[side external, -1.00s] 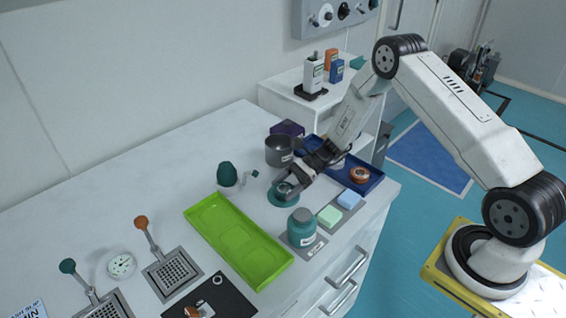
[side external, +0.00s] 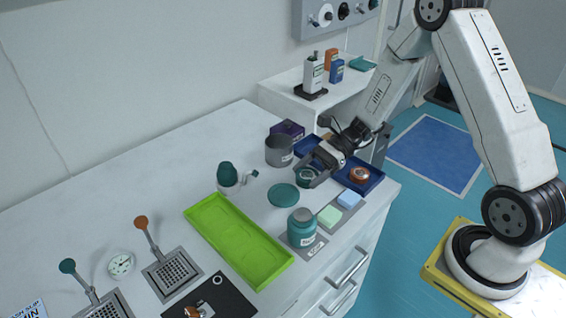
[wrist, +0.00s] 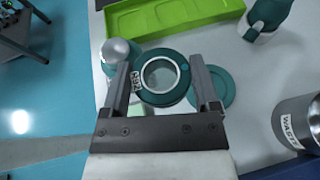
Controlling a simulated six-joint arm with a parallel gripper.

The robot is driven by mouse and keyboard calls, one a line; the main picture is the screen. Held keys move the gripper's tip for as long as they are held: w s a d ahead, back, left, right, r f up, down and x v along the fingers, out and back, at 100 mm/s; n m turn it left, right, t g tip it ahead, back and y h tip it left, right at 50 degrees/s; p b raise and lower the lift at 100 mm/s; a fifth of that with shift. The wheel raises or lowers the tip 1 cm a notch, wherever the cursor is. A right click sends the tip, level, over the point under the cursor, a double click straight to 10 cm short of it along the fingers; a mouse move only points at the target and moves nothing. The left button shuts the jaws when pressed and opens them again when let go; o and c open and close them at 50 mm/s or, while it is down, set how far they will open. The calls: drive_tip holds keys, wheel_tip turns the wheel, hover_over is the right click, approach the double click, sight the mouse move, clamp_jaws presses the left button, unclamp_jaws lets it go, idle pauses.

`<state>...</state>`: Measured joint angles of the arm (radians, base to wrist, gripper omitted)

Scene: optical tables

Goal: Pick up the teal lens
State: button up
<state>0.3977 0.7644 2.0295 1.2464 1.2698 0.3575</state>
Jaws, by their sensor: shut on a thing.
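The teal lens (wrist: 163,99), a round teal ring with clear glass and a label on its side, is between the two fingers of my gripper (wrist: 161,66) in the wrist view. My gripper is shut on it. In the side view my gripper (side external: 310,172) holds the lens (side external: 306,181) above the table, near the left end of the dark blue tray (side external: 374,187). Fingers hide part of the lens there. The flat teal disc (side external: 284,195) lies bare on the table; it also shows behind the right finger in the wrist view (wrist: 222,88).
A copper-coloured lens (side external: 359,175) sits in the blue tray. A grey cup (side external: 279,151) stands left of the tray. A teal jar (side external: 301,232), a green tray (side external: 238,240) and a teal-topped bottle (side external: 227,176) stand nearer. Table along the back wall is clear.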

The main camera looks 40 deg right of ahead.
sight(306, 173)
drive_tip(key=s+r, duration=0.3)
drive_tip(key=s, duration=0.3)
drive_tip(key=shift+s, duration=0.3)
drive_tip(key=shift+d, duration=0.1)
drive_tip(key=shift+w, duration=0.2)
drive_tip(key=w+m+t, duration=0.1)
drive_tip(key=w, duration=0.1)
drive_tip(key=w+m+t+h, duration=0.1)
drive_tip(key=w+m+t, duration=0.1)
drive_tip(key=w+r+m+t+h, duration=0.1)
drive_tip(key=w+m+t, duration=0.1)
drive_tip(key=shift+w+a, duration=0.35)
drive_tip(key=shift+a, duration=0.05)
drive_tip(key=shift+w+d+r+m+t+h, duration=0.15)
drive_tip(key=shift+w+m+t+h, duration=0.35)
drive_tip(key=shift+w+m+t, duration=0.1)
drive_tip(key=shift+w+d+r+m+t+h, duration=0.1)
drive_tip(key=shift+w+m+t+h, duration=0.4)
drive_tip(key=shift+t, duration=0.1)
drive_tip(key=shift+w+d+r+m+t+h, duration=0.1)
drive_tip(key=shift+w+d+m+t+h, duration=0.25)
drive_tip(key=shift+w+m+t+h, duration=0.25)
drive_tip(key=shift+w+d+r+m+t+h, duration=0.1)
drive_tip(key=shift+w+d+m+t+h, duration=0.25)
drive_tip(key=shift+m+h, duration=0.45)
drive_tip(key=shift+w+a, duration=0.1)
drive_tip(key=shift+w, duration=0.1)
